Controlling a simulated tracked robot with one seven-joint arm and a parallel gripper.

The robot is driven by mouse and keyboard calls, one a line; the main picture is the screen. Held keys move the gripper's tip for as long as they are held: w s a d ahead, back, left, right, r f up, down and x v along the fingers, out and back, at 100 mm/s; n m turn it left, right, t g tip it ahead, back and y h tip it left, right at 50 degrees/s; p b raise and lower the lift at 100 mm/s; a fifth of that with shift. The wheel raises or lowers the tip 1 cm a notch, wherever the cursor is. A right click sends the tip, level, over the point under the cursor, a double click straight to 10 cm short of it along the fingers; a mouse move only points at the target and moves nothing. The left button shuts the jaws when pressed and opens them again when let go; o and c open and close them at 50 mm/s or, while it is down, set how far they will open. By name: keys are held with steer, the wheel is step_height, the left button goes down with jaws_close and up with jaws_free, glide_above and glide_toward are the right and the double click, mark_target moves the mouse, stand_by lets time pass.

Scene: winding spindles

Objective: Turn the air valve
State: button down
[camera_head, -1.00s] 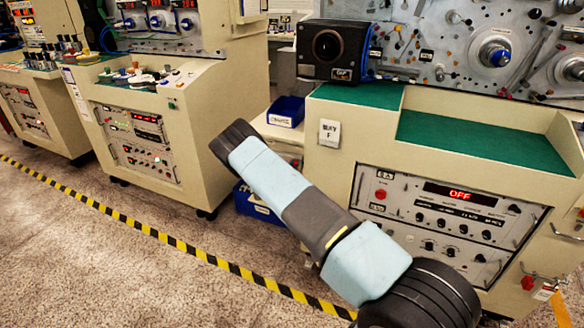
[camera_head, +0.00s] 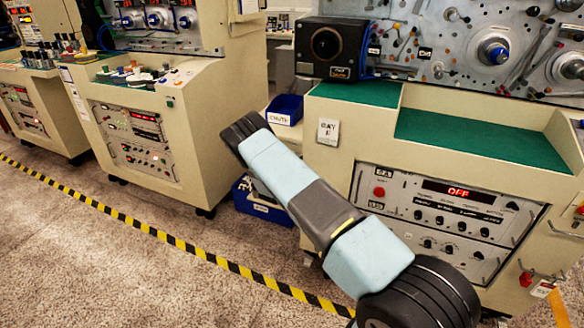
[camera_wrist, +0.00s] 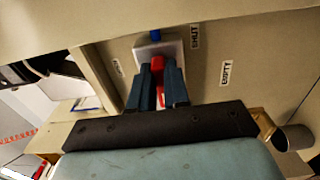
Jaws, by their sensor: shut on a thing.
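In the wrist view, a red handle (camera_wrist: 157,66) sits in front of a pale grey plate (camera_wrist: 174,47) on a beige panel. A short blue piece (camera_wrist: 155,35) shows at the top of the plate. I take this to be the air valve. My gripper (camera_wrist: 158,75) has its two dark fingers on either side of the red handle, shut on it. The fingers hide part of the handle. A label reading SHUT (camera_wrist: 195,36) is right of the plate, and another small label is to its left. The head view shows my arm but not the gripper tips.
An EMPTY label (camera_wrist: 227,73) and a metal cylinder (camera_wrist: 292,137) are at the right in the wrist view. In the head view, the beige console (camera_head: 324,165) has a display reading OFF (camera_head: 458,192). Open floor (camera_head: 100,260) lies left, crossed by yellow-black tape (camera_head: 150,231).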

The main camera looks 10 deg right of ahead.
steer(key=shift+s+d+f, duration=0.25)
steer(key=shift+d+f, duration=0.05)
steer(key=shift+f, duration=0.05)
steer(key=c, duration=1.4)
jaws_free()
steer(key=o, duration=0.3)
steer(key=shift+w+a+r, duration=0.15)
steer(key=shift+a+r, duration=0.05)
steer(key=v, duration=1.3)
steer(key=shift+s+a, duration=0.25)
steer(key=shift+s, duration=0.05)
steer(key=shift+f, duration=0.1)
